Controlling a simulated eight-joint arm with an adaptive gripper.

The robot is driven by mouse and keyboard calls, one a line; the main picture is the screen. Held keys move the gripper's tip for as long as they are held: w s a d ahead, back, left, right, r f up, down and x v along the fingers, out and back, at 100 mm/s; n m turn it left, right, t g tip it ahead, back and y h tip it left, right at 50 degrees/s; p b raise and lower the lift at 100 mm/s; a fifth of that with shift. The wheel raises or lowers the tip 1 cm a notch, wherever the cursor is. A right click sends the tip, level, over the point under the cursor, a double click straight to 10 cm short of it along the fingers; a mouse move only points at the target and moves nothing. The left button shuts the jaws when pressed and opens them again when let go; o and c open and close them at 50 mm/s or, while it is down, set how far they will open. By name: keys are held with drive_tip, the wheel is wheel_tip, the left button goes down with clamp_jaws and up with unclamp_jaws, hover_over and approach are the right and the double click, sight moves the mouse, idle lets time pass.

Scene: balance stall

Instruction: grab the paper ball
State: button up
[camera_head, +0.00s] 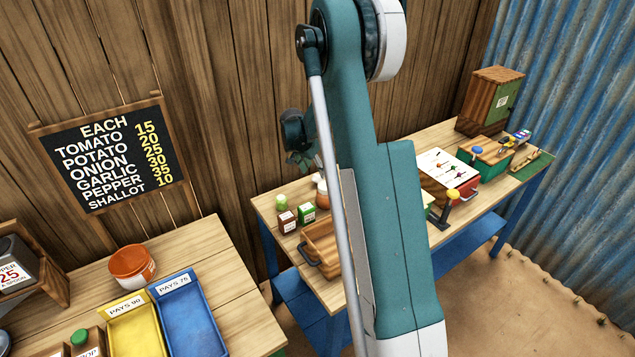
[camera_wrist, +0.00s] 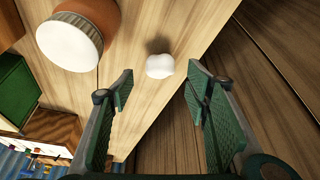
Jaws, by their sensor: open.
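The paper ball (camera_wrist: 160,66) is a small white crumpled lump in the wrist view. It lies on the wooden table top (camera_wrist: 133,25), near the table's edge. My gripper (camera_wrist: 159,76) is open, with its two green padded fingers spread apart. The ball appears between and beyond the fingertips, touching neither. In the head view my gripper (camera_head: 301,150) hangs above the back of the middle table, partly behind my arm. I cannot make out the ball in the head view; my arm covers part of that table.
A brown jar with a white lid (camera_wrist: 70,42) stands close to the ball, on its left. A green box (camera_wrist: 16,88) is farther left. In the head view, small jars (camera_head: 287,221) and a wooden tray (camera_head: 318,246) share the table. Plank wall stands behind.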

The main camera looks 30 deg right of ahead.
sight(317, 176)
drive_tip(key=shift+w+d+f, duration=0.1)
drive_tip(key=shift+d+f, duration=0.15)
drive_tip(key=shift+f, duration=0.45)
drive_tip(key=shift+f, duration=0.15)
drive_tip(key=shift+x, duration=2.5)
drive_tip(key=shift+w, duration=0.1)
drive_tip(key=c, duration=0.7)
